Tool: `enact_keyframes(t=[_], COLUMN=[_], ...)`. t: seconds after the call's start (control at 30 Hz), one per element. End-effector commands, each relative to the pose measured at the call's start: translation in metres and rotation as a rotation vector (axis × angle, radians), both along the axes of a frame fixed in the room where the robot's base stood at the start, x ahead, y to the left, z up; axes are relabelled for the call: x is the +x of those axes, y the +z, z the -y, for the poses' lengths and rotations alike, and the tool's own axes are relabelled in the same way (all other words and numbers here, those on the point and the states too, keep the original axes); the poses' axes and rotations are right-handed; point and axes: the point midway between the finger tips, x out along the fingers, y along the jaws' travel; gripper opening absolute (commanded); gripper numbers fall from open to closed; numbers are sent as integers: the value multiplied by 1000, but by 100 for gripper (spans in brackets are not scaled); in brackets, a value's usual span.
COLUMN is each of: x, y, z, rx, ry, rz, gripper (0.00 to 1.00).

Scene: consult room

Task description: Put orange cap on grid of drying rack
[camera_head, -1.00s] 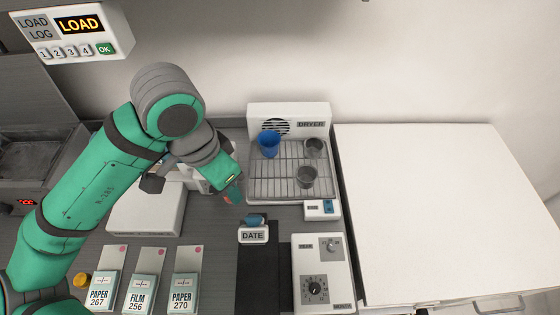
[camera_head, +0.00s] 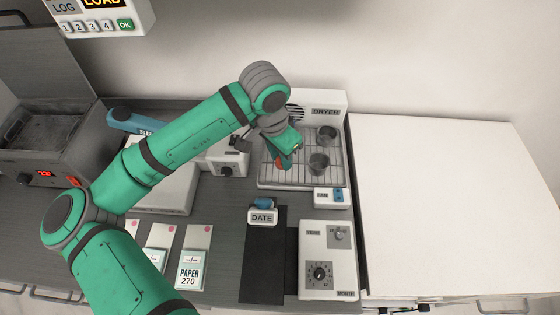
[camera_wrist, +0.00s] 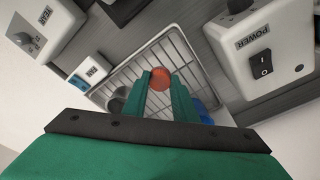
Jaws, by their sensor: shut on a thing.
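The orange cap (camera_wrist: 161,78) is between my gripper's fingertips in the wrist view, held over the wire grid. My gripper (camera_head: 284,160) is shut on it above the left part of the drying rack in the head view. The drying rack's grid (camera_head: 300,174) sits in front of the white dryer back (camera_head: 327,100). It also shows in the wrist view (camera_wrist: 180,55). Two grey cups (camera_head: 319,163) (camera_head: 327,134) stand on the right part of the grid. A blue cup (camera_wrist: 203,112) shows partly behind my fingers in the wrist view. My arm hides it in the head view.
A fan switch box (camera_head: 331,198) is at the rack's front right. A power box (camera_wrist: 262,50) stands close beside the rack. A DATE stamp (camera_head: 262,213) and a dial box (camera_head: 328,262) are in front. The white counter (camera_head: 440,200) at right is clear.

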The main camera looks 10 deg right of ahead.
Motion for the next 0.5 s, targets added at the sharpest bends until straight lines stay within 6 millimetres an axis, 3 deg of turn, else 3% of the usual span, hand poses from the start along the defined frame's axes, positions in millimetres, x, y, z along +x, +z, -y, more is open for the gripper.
enact_keyframes(t=[0.2, 0.5], x=[-1, -1], y=[-24, -25], z=[-2, -2], rx=[2, 0], ry=[2, 2], rz=[-1, -2], gripper=[1, 1])
